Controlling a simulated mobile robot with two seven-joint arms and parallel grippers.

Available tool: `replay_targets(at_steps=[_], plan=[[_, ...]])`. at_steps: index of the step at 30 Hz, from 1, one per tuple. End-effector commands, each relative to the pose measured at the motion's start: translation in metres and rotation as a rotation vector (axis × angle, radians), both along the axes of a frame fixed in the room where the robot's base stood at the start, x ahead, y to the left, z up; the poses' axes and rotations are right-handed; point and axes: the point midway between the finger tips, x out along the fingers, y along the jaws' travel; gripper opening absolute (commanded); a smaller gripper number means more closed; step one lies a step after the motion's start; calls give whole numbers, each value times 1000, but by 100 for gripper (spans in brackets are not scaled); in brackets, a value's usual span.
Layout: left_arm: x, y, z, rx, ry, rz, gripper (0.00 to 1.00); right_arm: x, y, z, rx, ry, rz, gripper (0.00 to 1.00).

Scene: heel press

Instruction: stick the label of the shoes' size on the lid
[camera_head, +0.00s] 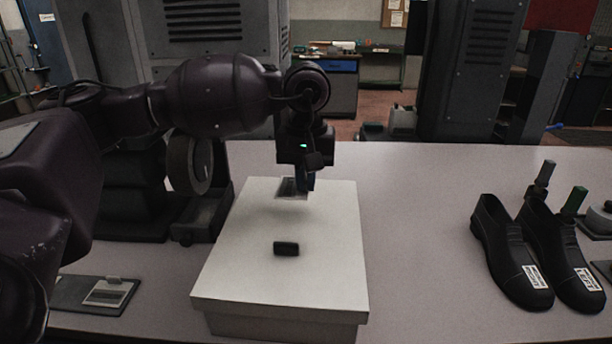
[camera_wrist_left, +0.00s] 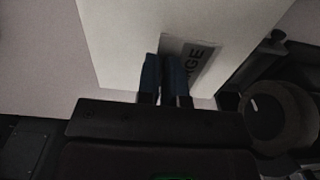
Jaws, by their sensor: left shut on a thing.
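A white shoe box with its lid (camera_head: 325,230) on stands on the table; the lid also fills much of the left wrist view (camera_wrist_left: 120,35). My left gripper (camera_head: 305,186) is shut on a flat grey label (camera_head: 287,188) over the far part of the lid. In the left wrist view, the label (camera_wrist_left: 202,55) sticks out from the blue fingertips (camera_wrist_left: 166,66) and shows the letters "RGE". I cannot tell whether it touches the lid. Two black shoes (camera_head: 503,255) (camera_head: 560,250) stand at the right, each with a white tag on its toe. My right gripper is out of view.
A dark plate (camera_head: 70,292) with another label (camera_head: 108,291) lies at the front left. A dark machine with a round wheel (camera_head: 190,165) stands left of the box. The table between box and shoes is clear.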

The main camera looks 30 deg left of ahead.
Motion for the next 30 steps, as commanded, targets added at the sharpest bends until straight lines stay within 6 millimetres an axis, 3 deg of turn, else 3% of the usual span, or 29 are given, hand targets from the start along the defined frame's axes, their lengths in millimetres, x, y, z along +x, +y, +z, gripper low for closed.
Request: replay_targets(at_steps=[8, 18, 30], plan=[[0, 0, -22, 1, 4, 1, 0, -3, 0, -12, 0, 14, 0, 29], [0, 0, -52, 1, 4, 2, 0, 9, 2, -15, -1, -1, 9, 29], [0, 0, -57, 0, 0, 2, 0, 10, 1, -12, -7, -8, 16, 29]])
